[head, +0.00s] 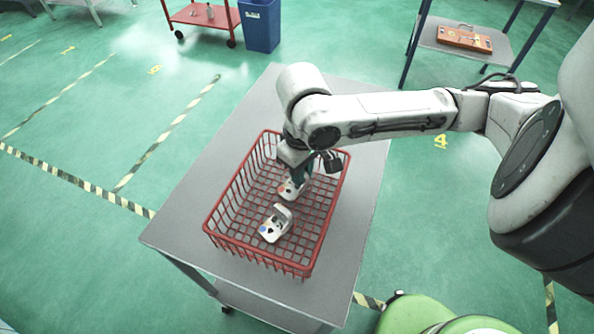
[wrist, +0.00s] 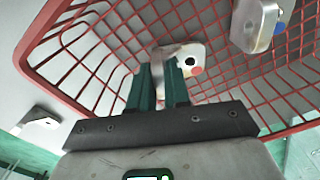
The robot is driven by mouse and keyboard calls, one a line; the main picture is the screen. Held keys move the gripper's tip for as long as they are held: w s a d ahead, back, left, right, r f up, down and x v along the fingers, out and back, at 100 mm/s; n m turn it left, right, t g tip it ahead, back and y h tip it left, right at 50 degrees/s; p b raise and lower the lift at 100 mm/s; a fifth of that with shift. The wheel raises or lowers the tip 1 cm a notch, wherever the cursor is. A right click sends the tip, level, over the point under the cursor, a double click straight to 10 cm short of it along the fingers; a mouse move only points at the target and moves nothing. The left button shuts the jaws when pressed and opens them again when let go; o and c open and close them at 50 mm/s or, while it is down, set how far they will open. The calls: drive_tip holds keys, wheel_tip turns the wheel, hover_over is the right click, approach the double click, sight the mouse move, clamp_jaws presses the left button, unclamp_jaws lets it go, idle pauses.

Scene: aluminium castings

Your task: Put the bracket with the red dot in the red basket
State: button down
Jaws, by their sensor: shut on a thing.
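The red basket (head: 213,226) stands on a grey table. My gripper (head: 299,178) reaches down inside it near the far right part and is shut on the bracket with the red dot (head: 287,191). In the wrist view the green fingers (wrist: 160,88) close on that pale metal bracket, and its red dot and dark hole (wrist: 190,58) show to the right of them. The bracket is at or just above the basket's mesh floor; I cannot tell whether it touches. The fingers hide part of it.
A bracket with a blue dot (head: 276,224) lies in the basket nearer the front; it also shows in the wrist view (wrist: 255,25). Another pale part (wrist: 40,118) lies outside the basket. The grey table (head: 180,228) has bare room left of the basket.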

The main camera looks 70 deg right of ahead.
drive_tip(key=shift+r, duration=0.1)
drive_tip(key=c, duration=1.1)
unclamp_jaws()
wheel_tip(320, 180, up, 12)
drive_tip(key=p, duration=0.4)
